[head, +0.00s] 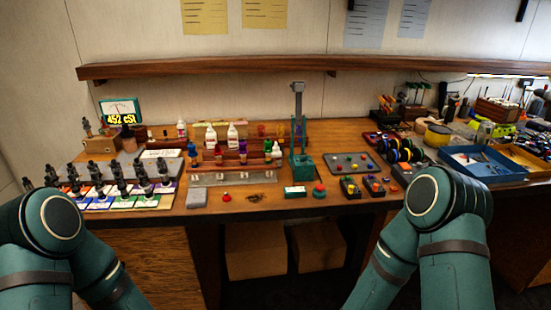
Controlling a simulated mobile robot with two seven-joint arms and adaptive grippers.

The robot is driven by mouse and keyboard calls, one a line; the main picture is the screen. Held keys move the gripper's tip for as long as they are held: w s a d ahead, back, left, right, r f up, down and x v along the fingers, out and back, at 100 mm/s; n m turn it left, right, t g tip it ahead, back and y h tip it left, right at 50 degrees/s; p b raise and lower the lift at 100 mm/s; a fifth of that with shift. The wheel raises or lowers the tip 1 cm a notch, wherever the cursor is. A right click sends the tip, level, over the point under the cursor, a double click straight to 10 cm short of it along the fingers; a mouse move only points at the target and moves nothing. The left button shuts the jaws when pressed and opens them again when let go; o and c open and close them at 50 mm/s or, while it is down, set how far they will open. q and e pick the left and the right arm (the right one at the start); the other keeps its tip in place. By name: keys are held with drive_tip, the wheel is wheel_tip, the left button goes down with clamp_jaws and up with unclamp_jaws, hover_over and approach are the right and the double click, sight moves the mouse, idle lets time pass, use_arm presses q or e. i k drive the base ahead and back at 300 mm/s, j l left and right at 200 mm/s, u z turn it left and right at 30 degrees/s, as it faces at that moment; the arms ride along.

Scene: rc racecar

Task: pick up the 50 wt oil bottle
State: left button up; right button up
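Several small bottles stand on the workbench, and their labels are too small to read, so I cannot tell which is the 50 wt oil bottle. Two white bottles, one on the left (211,138) and one on the right (232,137), stand upright at the back. A smaller white bottle with a red cap (182,130) stands left of them. Several bottles with coloured caps stand in a row in front. My two arms come in at the lower left and lower right, bent downward in front of the bench. Both grippers are out of view.
A green press (300,150) stands right of the bottles. Dark shock absorbers stand on coloured cards (125,201) at the left. A meter (121,111) reads 452 cSt. A metal strip (235,178) lies before the bottle row. A blue tray (485,165) is at the right. A shelf (210,68) hangs above.

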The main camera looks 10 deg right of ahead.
sight(277, 153)
drive_tip(key=z, duration=0.85)
drive_tip(key=i+j+z, duration=0.2)
drive_tip(key=z, duration=0.25)
drive_tip(key=i+j+z, duration=0.1)
drive_tip(key=z, duration=0.3)
drive_tip(key=j, duration=0.1)
